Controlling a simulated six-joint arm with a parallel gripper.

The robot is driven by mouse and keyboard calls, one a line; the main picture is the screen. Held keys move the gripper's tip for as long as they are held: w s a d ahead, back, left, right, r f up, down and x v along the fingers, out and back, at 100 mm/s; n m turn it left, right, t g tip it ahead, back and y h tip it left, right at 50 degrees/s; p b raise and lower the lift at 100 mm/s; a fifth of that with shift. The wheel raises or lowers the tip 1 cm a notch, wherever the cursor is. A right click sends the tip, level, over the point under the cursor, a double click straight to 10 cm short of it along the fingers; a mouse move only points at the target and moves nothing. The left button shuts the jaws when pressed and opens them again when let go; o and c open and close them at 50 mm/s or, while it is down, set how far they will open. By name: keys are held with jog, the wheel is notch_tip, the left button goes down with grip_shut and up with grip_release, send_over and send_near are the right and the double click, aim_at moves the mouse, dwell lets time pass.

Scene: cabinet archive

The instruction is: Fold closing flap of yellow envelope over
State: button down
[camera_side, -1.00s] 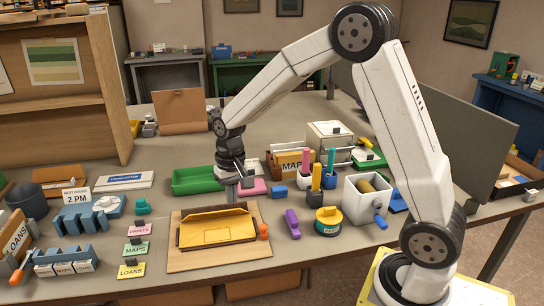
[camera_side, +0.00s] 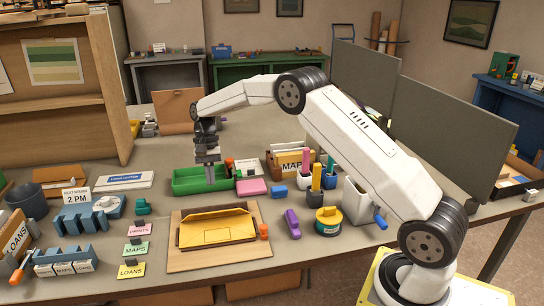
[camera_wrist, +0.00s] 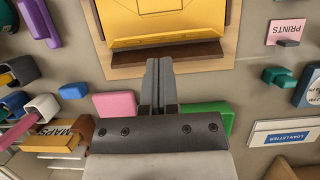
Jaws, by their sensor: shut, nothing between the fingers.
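The yellow envelope (camera_side: 216,230) lies in a dark brown frame on a wooden board (camera_side: 185,265). A yellow strip, apparently its closing flap (camera_side: 210,213), runs along its far edge. It does not lie folded down over the envelope's body. In the wrist view the envelope (camera_wrist: 165,18) is at the top, with the flap strip (camera_wrist: 168,40) beside a brown bar. My gripper (camera_side: 211,184) is shut and empty, pointing down over the green tray (camera_side: 185,188), behind the board and apart from the envelope. It also shows in the wrist view (camera_wrist: 153,62).
A pink block (camera_side: 251,187) and a blue block (camera_side: 279,192) lie right of my gripper. An orange peg (camera_side: 264,231) stands at the board's right edge. A purple stapler-like piece (camera_side: 292,223) and a yellow tape roll (camera_side: 327,221) stand further right. Label cards (camera_side: 137,249) lie left.

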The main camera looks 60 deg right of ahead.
jog(key=shift+f, duration=0.15)
send_near(217, 234)
jog(key=shift+w+d+f, duration=0.6)
jog(key=shift+f, duration=0.15)
jog(key=shift+w+d+f, duration=0.6)
jog(key=shift+f, duration=0.15)
jog(key=shift+s, duration=0.1)
dwell(1.0)
jog(key=shift+s+a, duration=0.7)
jog(key=shift+a, duration=0.1)
jog(key=shift+s+a+f, duration=0.6)
jog(key=shift+s+a, duration=0.15)
jog(key=shift+s+a+f, duration=0.35)
jog(key=shift+s+f, duration=0.05)
jog(key=shift+f, duration=0.2)
jog(key=shift+s+a+f, duration=0.2)
jog(key=shift+a+f, duration=0.05)
jog(key=shift+f, duration=0.35)
jog(key=shift+f, duration=0.15)
